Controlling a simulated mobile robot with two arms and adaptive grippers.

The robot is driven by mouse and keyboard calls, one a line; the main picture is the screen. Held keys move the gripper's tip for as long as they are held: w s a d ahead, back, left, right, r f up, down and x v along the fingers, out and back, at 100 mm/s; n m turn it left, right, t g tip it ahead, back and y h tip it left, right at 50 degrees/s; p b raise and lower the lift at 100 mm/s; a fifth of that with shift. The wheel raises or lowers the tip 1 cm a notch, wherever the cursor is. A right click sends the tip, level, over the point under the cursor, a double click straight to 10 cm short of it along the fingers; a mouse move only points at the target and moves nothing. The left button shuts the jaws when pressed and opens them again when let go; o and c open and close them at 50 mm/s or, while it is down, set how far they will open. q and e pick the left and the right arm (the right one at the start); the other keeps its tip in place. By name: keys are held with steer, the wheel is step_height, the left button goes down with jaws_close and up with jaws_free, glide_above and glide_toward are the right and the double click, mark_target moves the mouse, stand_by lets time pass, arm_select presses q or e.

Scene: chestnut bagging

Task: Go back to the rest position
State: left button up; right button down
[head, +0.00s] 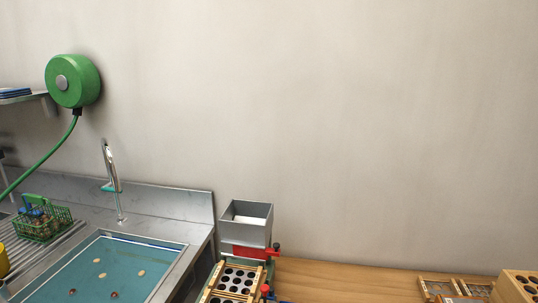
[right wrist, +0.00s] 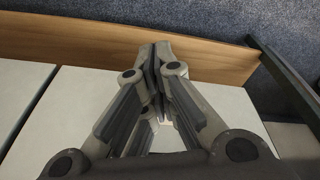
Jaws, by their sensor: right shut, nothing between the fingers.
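My right gripper (right wrist: 157,60) fills the middle of the right wrist view. Its fingers are together at the tips, and nothing shows between them. It is near a wooden edge (right wrist: 215,61) and pale panels (right wrist: 30,92), and it holds none of the objects. My left gripper is not in the head view, and neither is the right one.
The head view shows a sink (head: 165,258) of blue-tinted water with several chestnuts, a green wire basket (head: 42,224), a green hose reel (head: 73,81), a grey hopper (head: 247,222) over a holed tray (head: 235,283), and wooden trays (head: 457,288) on the counter. The counter (head: 340,281) between is mostly clear.

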steer(key=s+d+f+g, duration=0.1)
steer(key=s+d+f, duration=0.1)
steer(key=s+f, duration=1)
steer(key=s, duration=0.3)
steer(key=shift+d+f, duration=0.15)
steer(key=shift+d, duration=0.2)
